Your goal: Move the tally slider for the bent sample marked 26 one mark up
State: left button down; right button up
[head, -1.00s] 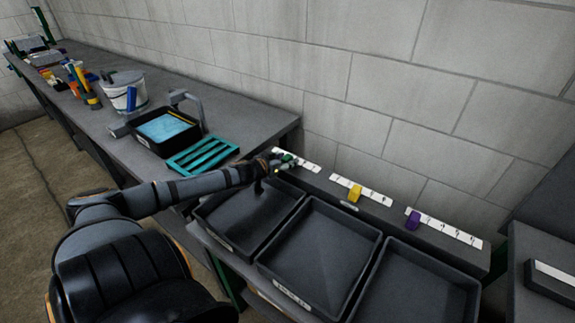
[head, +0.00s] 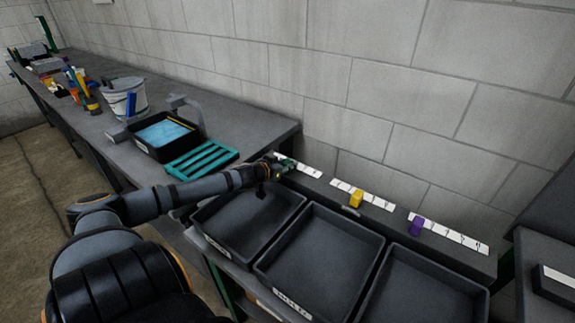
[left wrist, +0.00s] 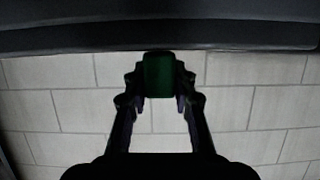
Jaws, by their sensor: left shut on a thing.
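My left gripper (head: 284,166) is at the left end of the long dark rail, by the leftmost white marked strip (head: 306,168). In the left wrist view it is shut on a green slider (left wrist: 159,75), held between both fingertips just under the dark rail edge. The gripper hides part of the strip and the slider's exact mark. A yellow slider (head: 356,199) sits on the middle strip (head: 375,200). A purple slider (head: 416,225) sits at the left end of the right strip (head: 455,237). No sample marked 26 can be made out. My right gripper is out of view.
Three dark trays, left (head: 205,230), middle (head: 322,208) and right (head: 392,250), stand in front of the rail and look empty. The bench at left holds a teal rack (head: 201,158), a black tray with blue contents (head: 150,148) and a white bucket (head: 125,96). A block wall stands behind.

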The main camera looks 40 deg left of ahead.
aim_at(297, 176)
pick_arm(q)
jog(key=d, duration=0.1)
jog(key=d+b, duration=0.1)
jog(key=d, duration=0.1)
jog(key=shift+w+d+f, duration=0.15)
jog(key=shift+d, duration=0.4)
jog(key=shift+a, duration=0.1)
jog(key=c, duration=1.1)
grip_release()
